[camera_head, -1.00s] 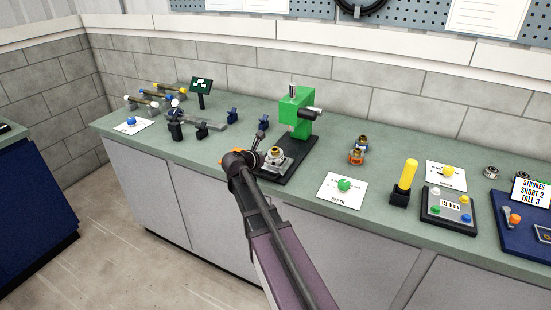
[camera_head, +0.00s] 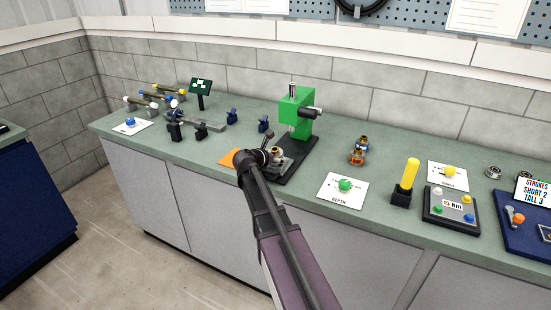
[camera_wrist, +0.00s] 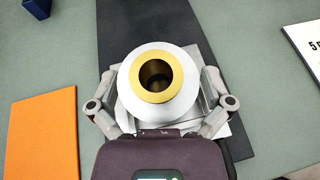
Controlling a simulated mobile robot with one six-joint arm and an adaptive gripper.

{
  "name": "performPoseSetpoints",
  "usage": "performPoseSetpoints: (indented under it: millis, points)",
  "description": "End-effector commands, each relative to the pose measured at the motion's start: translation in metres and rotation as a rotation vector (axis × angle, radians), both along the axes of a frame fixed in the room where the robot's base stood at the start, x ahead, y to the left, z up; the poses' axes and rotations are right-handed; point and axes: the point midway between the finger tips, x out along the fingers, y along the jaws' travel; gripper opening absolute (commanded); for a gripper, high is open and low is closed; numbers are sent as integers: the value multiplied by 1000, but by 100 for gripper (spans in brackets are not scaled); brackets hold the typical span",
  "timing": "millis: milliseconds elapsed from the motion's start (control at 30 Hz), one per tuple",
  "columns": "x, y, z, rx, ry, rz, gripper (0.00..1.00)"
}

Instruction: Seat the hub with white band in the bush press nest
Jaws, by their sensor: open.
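A pale silver-white hub (camera_wrist: 128,82) with a gold ring (camera_wrist: 178,84) on top and a dark bore stands at the press, seen from above in the wrist view. In the head view the hub (camera_head: 277,153) is partly hidden by my arm. Under it shows the grey metal nest (camera_wrist: 222,124) on the black press base (camera_head: 299,165). My gripper (camera_wrist: 160,78) is open, with one finger on each side of the hub; I cannot tell whether they touch it. The hub's side, any white band and how deep it sits are hidden. The green press (camera_head: 298,108) stands behind.
An orange plate (camera_wrist: 45,135) lies left of the base. A depth card with a green button (camera_head: 344,185) lies right. Small orange-brass parts (camera_head: 358,156) stand behind that card. Blue blocks and a rail (camera_head: 209,124) are to the left.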

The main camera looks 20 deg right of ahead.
Motion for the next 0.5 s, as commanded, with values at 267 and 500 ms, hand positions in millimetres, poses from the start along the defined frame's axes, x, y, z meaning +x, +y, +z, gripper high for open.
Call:
performPoseSetpoints:
  millis: [267,500]
  points:
    - [0,0,0,0,0,0,79]
    - [0,0,0,-2,0,0,21]
